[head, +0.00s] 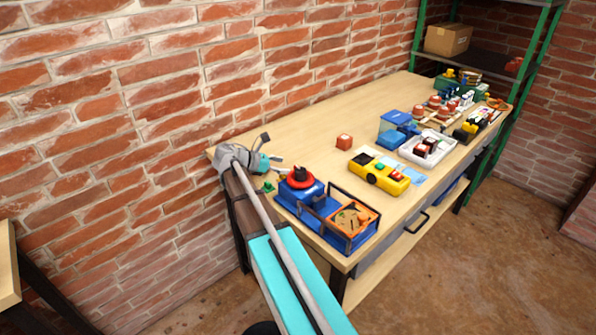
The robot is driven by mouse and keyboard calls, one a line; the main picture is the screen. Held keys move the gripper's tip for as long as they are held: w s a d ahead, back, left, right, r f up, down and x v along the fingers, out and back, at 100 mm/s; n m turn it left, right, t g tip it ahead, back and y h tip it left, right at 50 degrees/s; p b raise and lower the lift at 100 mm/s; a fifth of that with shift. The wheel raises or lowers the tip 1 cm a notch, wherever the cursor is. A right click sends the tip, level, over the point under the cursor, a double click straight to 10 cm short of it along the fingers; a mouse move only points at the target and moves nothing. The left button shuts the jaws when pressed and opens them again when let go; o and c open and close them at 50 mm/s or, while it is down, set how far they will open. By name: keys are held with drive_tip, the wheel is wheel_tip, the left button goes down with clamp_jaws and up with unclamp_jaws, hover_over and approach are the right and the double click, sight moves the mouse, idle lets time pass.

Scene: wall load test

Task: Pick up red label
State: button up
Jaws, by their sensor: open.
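I cannot tell for sure which item is the red label. A small red block (344,142) sits alone on the workbench (310,125), right of my gripper. My gripper (276,155) is over the near-left part of the bench by the brick wall. Its fingers are spread, with nothing seen between them. A red ring-shaped part (298,176) lies on top of a blue device (300,190), just below and right of my gripper. More small red items (435,101) stand at the bench's far end, too small to make out.
A blue tray with an orange box (353,219) stands at the front corner. A yellow device (380,176), a blue box (394,127) and a white tray (428,148) line the right side. A green shelf rack (415,45) stands behind. The bench's back middle is clear.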

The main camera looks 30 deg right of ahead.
sight(296, 166)
drive_tip(key=shift+w+b+x, duration=0.1)
drive_tip(key=shift+b+x, duration=0.35)
drive_tip(key=shift+x, duration=0.5)
drive_tip(key=shift+w+b+x, duration=0.15)
drive_tip(key=shift+b+x, duration=0.25)
drive_tip(key=shift+x, duration=0.6)
drive_tip(key=shift+s+d+f, duration=0.15)
drive_tip(key=shift+d+f, duration=0.15)
drive_tip(key=shift+d, duration=0.35)
drive_tip(key=c, duration=0.9)
